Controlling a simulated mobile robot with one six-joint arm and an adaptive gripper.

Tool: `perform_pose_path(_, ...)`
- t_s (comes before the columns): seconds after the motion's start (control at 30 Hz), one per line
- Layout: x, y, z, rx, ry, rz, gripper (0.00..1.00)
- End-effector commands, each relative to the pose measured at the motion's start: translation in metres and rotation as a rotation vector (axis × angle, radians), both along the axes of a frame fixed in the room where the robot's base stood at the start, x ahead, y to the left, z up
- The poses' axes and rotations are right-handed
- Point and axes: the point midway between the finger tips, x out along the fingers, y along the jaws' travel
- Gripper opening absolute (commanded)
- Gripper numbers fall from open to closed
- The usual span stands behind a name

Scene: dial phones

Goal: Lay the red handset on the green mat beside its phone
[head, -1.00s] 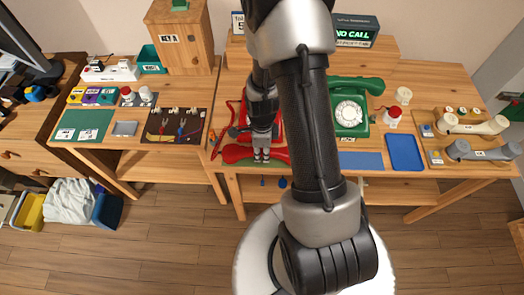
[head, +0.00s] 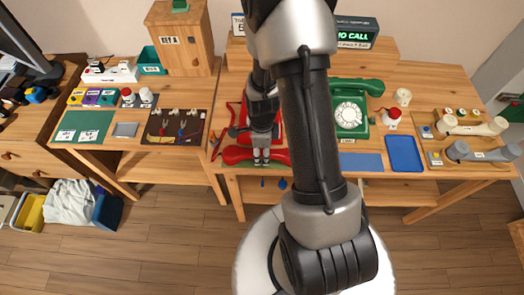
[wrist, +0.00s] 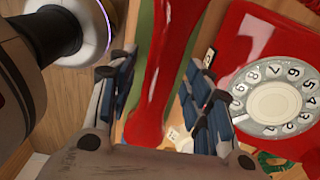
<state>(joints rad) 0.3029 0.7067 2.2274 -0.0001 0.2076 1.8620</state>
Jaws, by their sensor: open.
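The red handset (head: 238,155) lies at the table's front edge in the head view. In the wrist view the handset (wrist: 172,50) runs lengthwise between my gripper's (wrist: 160,78) two spread fingers. The fingers are open, one on each side; whether either touches it I cannot tell. Strips of the green mat (wrist: 143,45) show along the handset, which appears to lie over it. The red phone (wrist: 254,45) with its white dial stands to the right in the wrist view. In the head view my gripper (head: 261,160) and arm hide much of the phone and mat.
A green phone (head: 349,117) with its handset stands to the right, behind a blue mat (head: 361,162) and a blue tray (head: 404,153). Cream and grey handsets lie farther right. A tool board (head: 174,127) lies on the left table, across a gap.

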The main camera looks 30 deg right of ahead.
Motion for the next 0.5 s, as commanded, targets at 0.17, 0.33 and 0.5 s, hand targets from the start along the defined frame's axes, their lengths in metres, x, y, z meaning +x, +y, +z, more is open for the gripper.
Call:
perform_pose_path(0.17, 0.002, 0.000, 0.042, -0.002, -0.006, 0.000, 0.46)
perform_pose_path(0.33, 0.001, 0.000, 0.078, -0.002, -0.005, 0.000, 0.46)
perform_pose_path(0.5, 0.001, 0.000, 0.103, -0.001, -0.003, 0.000, 0.46)
